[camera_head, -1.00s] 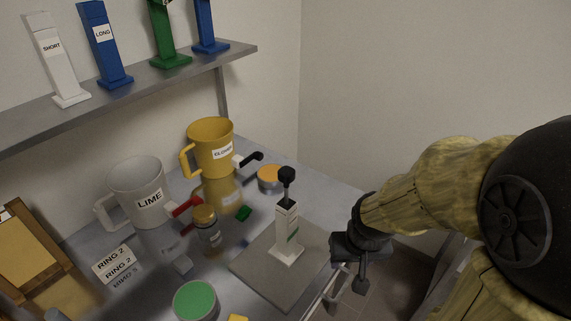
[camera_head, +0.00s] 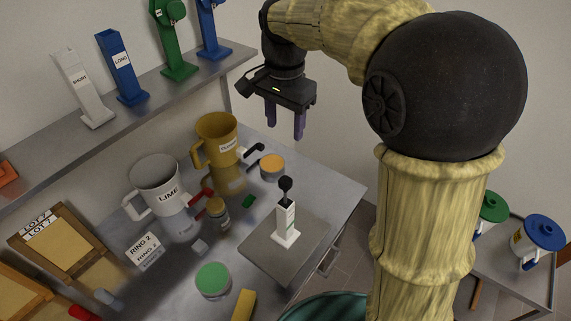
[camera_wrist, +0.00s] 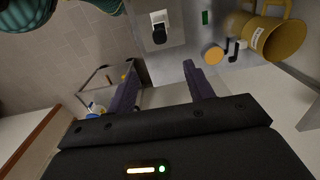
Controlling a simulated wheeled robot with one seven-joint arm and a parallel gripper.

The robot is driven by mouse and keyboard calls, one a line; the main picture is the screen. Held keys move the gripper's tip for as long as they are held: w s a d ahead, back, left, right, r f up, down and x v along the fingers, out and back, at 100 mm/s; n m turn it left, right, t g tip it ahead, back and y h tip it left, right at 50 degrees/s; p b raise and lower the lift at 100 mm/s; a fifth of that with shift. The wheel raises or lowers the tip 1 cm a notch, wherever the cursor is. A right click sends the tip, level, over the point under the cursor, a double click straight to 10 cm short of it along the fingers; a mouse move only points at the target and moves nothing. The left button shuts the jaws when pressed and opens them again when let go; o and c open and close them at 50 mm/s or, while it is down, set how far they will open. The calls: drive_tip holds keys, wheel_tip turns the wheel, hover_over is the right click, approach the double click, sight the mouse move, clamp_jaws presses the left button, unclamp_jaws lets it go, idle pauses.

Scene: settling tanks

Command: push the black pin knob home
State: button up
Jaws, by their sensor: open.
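The post stands on a grey square plate (camera_head: 262,252) on the bench. Some stem shows between knob and post. The knob also shows from above in the wrist view (camera_wrist: 159,35), beyond the fingers. My gripper (camera_head: 285,133) is open and empty, fingers pointing down, in the air above the back part of the bench. In the wrist view its two purple fingers (camera_wrist: 158,88) stand wide apart.
A yellow jug (camera_head: 217,140) with a black-tipped handle and a grey LIME jug (camera_head: 157,182) with a red one stand behind the post. An orange-lidded tub (camera_head: 272,167), a small jar (camera_head: 218,213) and a green-lidded tub (camera_head: 213,280) are nearby. A shelf (camera_head: 150,92) overhangs at left.

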sight(286, 180)
drive_tip(key=shift+f, duration=0.15)
wheel_tip(286, 180, down, 16)
drive_tip(key=p, duration=0.3)
drive_tip(key=shift+w+d+f, duration=0.1)
drive_tip(key=shift+w+f, duration=0.05)
drive_tip(key=shift+f+p, duration=0.3)
drive_tip(key=shift+f, duration=0.05)
drive_tip(key=shift+s+f, duration=0.1)
drive_tip(key=shift+s, duration=0.15)
drive_tip(key=shift+c, duration=0.4)
drive_tip(key=shift+w, duration=0.1)
clamp_jaws()
drive_tip(key=shift+f, duration=0.1)
